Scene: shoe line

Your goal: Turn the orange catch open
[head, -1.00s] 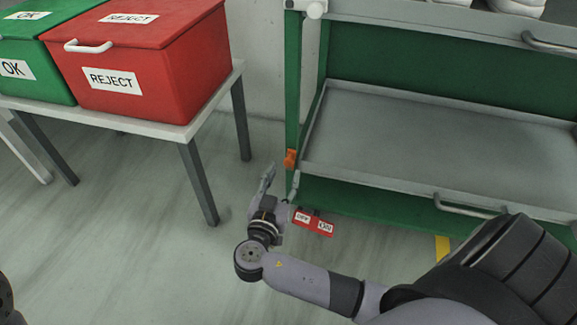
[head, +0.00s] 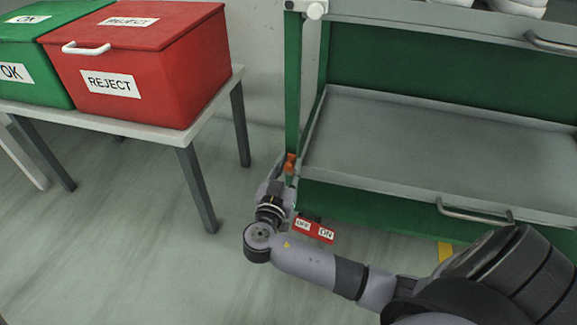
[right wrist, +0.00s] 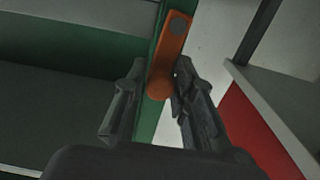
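The orange catch (head: 290,163) is on the green post at the left front of the rack. In the right wrist view the catch (right wrist: 172,45) is a slightly tilted bar with a grey round pivot at its top and a rounded lower end. My right gripper (head: 283,168) is at the catch, partly covering it in the head view. In the right wrist view my right gripper (right wrist: 160,68) is open, with one finger on each side of the catch's lower end. Contact with the fingers cannot be told. My left gripper is not in view.
The rack's grey shelf (head: 430,135) and handle (head: 475,213) are right of the catch. A red OFF/ON label (head: 316,230) shows below. A white table (head: 232,80) with the red REJECT box (head: 165,95) and green OK box (head: 30,95) stands left. Floor between is clear.

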